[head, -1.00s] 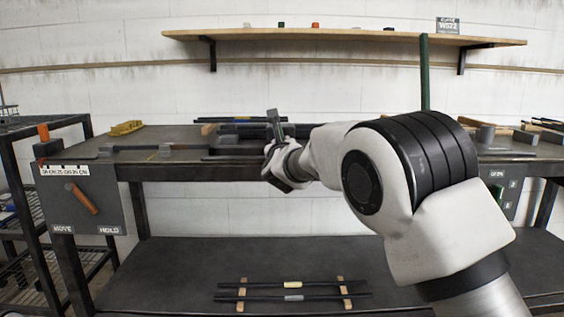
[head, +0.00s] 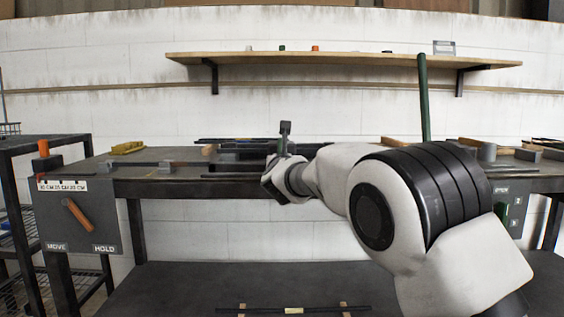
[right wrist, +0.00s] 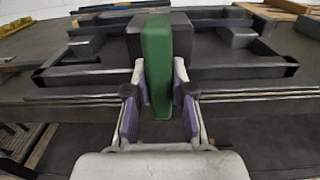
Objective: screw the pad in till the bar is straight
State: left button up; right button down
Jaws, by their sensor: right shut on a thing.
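My right gripper (head: 283,152) is over the middle of the workbench (head: 150,186). In the right wrist view its two purple-padded fingers (right wrist: 158,108) are shut on a green block-like piece (right wrist: 157,62), which stands upright between them. In the head view this piece (head: 285,131) looks dark and upright. Behind it in the wrist view is a dark block (right wrist: 187,30), partly hidden, with dark bars (right wrist: 240,72) running to both sides. I cannot tell which part is the pad, nor whether the bar is straight. My left gripper is not in view.
A board with an orange lever (head: 77,215), marked MOVE and HOLD, hangs at the bench's left. A yellow piece (head: 127,147) lies behind it. A green post (head: 423,98) stands at right. A wooden shelf (head: 340,60) with small items is above.

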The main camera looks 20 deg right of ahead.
jog(key=c, duration=1)
grip_release()
jog(key=v, duration=1.2)
